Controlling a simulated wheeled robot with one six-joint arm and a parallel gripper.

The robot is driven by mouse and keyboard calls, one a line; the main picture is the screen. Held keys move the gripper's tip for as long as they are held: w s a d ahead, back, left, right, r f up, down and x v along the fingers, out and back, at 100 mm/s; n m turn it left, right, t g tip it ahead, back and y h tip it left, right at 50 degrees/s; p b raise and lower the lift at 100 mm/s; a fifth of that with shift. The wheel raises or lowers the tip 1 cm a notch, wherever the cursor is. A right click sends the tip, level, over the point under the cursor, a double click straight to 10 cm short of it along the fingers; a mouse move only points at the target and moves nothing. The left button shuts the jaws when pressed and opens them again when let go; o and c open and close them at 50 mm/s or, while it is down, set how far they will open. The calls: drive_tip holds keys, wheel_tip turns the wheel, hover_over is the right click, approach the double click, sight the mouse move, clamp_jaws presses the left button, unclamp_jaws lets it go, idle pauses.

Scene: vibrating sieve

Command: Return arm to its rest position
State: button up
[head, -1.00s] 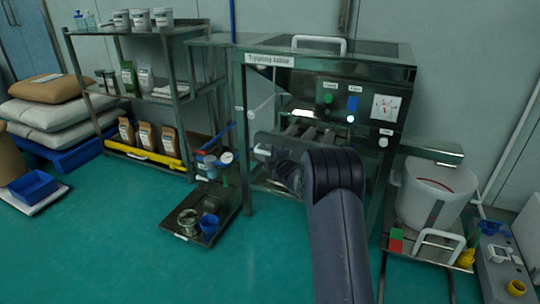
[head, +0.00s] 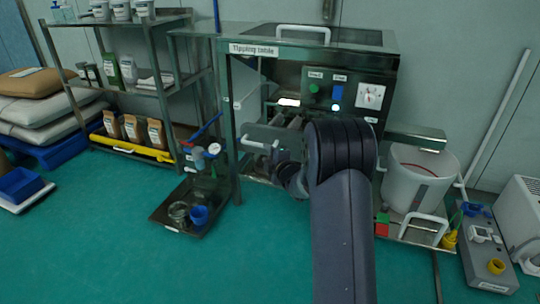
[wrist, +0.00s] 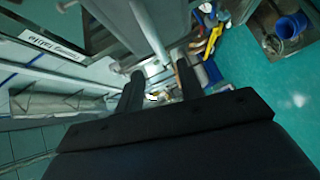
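My arm (head: 343,225) reaches forward from the bottom of the head view, bent at a dark ribbed joint in front of the tipping table (head: 254,49). My gripper's end is mostly hidden behind the arm in that view. In the wrist view my gripper (wrist: 157,78) shows two dark fingers spread apart, with only distant background between them. It is open and holds nothing that I can see.
A steel shelf (head: 125,88) with bags and tubs stands at left. A floor tray (head: 165,215) holds a blue cup (head: 199,215). A white bucket (head: 415,178) stands at right, beside a grey cart (head: 487,255). Green floor is clear at lower left.

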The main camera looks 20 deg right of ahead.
sight(257, 144)
drive_tip(key=shift+s+d, duration=0.1)
drive_tip(key=shift+s, duration=0.6)
drive_tip(key=b+x, duration=0.2)
drive_tip(key=x, duration=0.8)
drive_tip(key=shift+w, duration=0.45)
